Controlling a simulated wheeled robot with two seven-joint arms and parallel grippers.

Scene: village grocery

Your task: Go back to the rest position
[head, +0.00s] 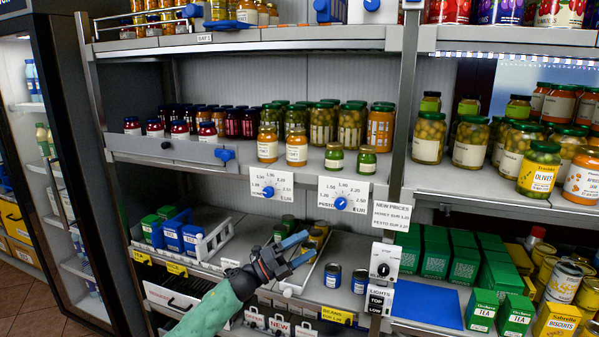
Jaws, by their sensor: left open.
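My left gripper (300,250) is in front of the lower middle shelf, its two blue-tipped fingers apart and pointing right. Nothing shows between the fingers. Its arm, in a green sleeve, comes up from the bottom edge of the head view. A few small cans (318,238) stand just behind the fingertips in a light tray; the gripper partly hides this area, and I cannot tell whether it touches them. Two dark blue cans (333,276) stand on the shelf to the right of the gripper. My right gripper is not in view.
Shelves of jars (350,125) rise above the gripper. Dial cards (345,196) hang from the middle shelf edge. A post with a lights panel (380,270) and green tea boxes (436,258) are right. A glass-door fridge (50,150) is far left.

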